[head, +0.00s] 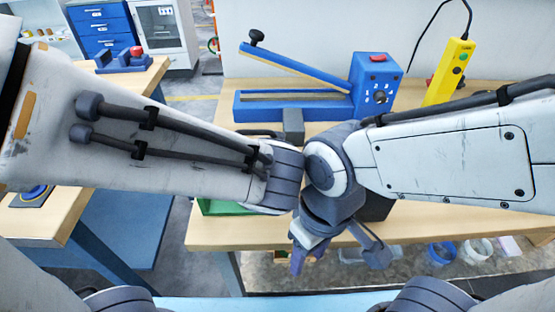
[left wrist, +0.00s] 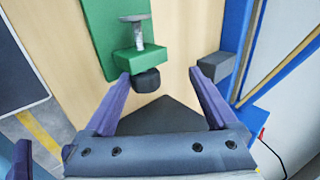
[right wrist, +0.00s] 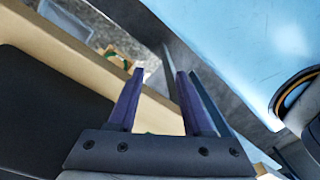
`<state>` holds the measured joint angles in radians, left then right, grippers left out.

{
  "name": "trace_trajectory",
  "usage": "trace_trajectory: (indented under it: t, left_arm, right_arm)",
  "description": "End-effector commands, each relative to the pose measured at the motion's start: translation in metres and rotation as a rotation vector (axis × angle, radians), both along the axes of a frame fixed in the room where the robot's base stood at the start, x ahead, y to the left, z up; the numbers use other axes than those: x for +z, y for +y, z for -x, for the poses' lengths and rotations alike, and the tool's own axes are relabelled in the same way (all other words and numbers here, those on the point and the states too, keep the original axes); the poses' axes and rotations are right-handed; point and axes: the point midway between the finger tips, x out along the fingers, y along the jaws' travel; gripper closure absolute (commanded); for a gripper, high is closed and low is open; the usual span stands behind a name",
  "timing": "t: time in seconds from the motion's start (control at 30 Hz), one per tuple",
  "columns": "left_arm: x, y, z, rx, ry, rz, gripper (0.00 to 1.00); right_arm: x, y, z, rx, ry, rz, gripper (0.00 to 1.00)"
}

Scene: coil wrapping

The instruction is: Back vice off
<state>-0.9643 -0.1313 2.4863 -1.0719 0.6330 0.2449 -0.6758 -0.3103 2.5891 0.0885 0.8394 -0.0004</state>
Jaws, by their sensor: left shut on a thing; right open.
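The green vice (left wrist: 132,61) shows in the left wrist view, with a grey metal T-shaped screw (left wrist: 136,30) and a black knob (left wrist: 147,80). In the head view only a green part (head: 222,207) shows under my left arm. My left gripper (left wrist: 158,75) is shut on the black knob, which lies between its fingertips. The knob sits nearer the left finger; a gap shows at the right finger. In the head view this gripper is hidden behind the arms. My right gripper (head: 337,255) is open, empty and points down at the table's front edge, apart from the vice.
A blue sealer (head: 375,85) with a raised arm stands at the back of the table (head: 230,236). A yellow control box (head: 447,72) is at the right. A dark block (head: 376,206) is beside my right gripper. My two arms cross close together mid-view.

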Motion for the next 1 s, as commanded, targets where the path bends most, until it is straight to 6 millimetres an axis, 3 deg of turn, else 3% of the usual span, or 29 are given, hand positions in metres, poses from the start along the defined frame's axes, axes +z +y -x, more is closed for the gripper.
trace_trajectory:
  t: [0.03,0.1,0.53,0.87,1.0]
  left_arm:
    - [0.007,-0.003,-0.005,0.006,0.028,-0.012,0.30]
    - [0.005,-0.002,-0.006,0.004,0.056,-0.012,0.29]
    - [0.002,-0.003,-0.006,-0.001,0.090,-0.019,0.32]
    - [0.008,-0.002,-0.010,-0.001,0.254,-0.020,0.29]
    - [0.008,-0.003,-0.012,-0.003,0.320,-0.016,0.32]
  right_arm:
    - [0.024,0.010,-0.005,0.012,-0.022,-0.025,0.50]
    - [0.031,0.010,-0.005,0.013,-0.022,-0.025,0.50]
    - [0.038,0.010,-0.005,0.012,-0.021,-0.024,0.50]
    - [0.106,0.014,-0.006,0.021,-0.027,-0.031,0.50]
    - [0.133,0.014,-0.008,0.019,-0.031,-0.033,0.50]
